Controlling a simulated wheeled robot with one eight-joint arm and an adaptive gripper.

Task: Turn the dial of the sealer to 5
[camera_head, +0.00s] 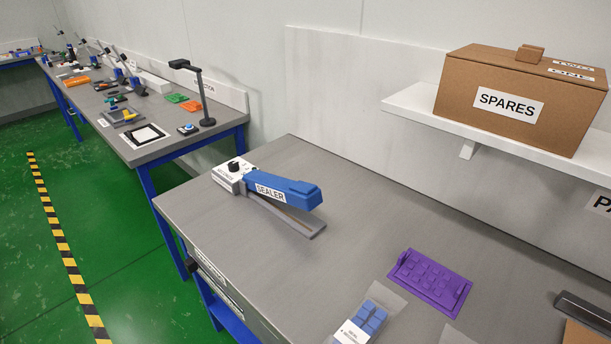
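The sealer (284,190) stands on the near grey table, with a blue arm labelled SEALER raised over a grey base bar. A white box at its left end carries the black dial (234,166) on top. The dial's numbers and its setting are too small to read. My gripper is not in view.
The near grey table (330,260) is clear around the sealer. A purple tray (430,280) and a pack of blue pieces (364,322) lie at the front right. A SPARES box (520,100) sits on a wall shelf (415,101). Another workbench (170,140) stands behind left.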

